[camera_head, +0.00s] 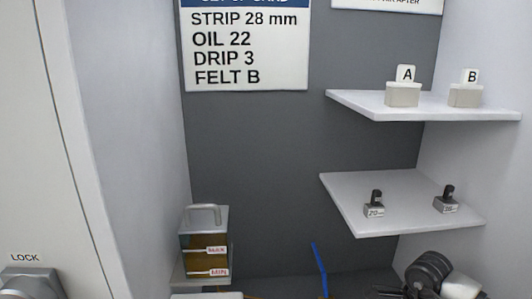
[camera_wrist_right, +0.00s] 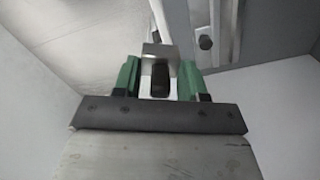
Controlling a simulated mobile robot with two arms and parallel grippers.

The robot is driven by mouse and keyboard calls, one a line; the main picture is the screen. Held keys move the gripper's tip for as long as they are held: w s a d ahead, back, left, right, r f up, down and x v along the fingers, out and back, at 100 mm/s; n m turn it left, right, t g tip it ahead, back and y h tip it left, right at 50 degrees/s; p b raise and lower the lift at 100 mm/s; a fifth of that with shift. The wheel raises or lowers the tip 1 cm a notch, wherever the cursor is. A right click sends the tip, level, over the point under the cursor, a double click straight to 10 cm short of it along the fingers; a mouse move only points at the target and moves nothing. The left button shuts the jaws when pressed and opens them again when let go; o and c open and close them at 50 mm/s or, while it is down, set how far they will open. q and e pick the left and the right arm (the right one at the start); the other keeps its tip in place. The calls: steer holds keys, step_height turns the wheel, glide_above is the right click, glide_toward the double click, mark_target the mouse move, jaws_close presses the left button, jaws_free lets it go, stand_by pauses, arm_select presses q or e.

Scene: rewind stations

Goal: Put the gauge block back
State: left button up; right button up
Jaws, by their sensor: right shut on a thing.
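My right gripper (camera_wrist_right: 160,72) has green fingers and is shut on a small block (camera_wrist_right: 159,52), light grey with a dark middle part. It looks like a gauge block; no label on it is readable. In the head view two similar gauge blocks stand on the lower white shelf (camera_head: 350,205): a left one labelled 20 (camera_head: 374,208) and a right one (camera_head: 446,204) whose label is too small to read surely. Each is a pale block with a dark upright grip. My left gripper is not in view.
The upper shelf (camera_head: 350,103) holds pale blocks marked A (camera_head: 403,92) and B (camera_head: 466,93). A reservoir (camera_head: 204,242) marked MAX and MIN stands lower left. A blue rod (camera_head: 319,265) and dark rounded parts (camera_head: 430,270) are at the bottom. The lower shelf's left part is bare.

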steer(key=s+a+n+b, duration=0.1)
steer(key=s+a+n, duration=0.4)
steer(key=n, duration=0.6)
steer(key=s+a+r+n+b, duration=0.1)
steer(key=s+a+n+b, duration=0.1)
steer(key=s+a+n, duration=0.4)
steer(key=a+n, duration=0.1)
steer(key=n, duration=0.3)
steer(key=shift+s+a+n, duration=0.15)
steer(key=shift+s+n, duration=0.15)
steer(key=shift+n, duration=0.1)
steer(key=shift+f, duration=0.1)
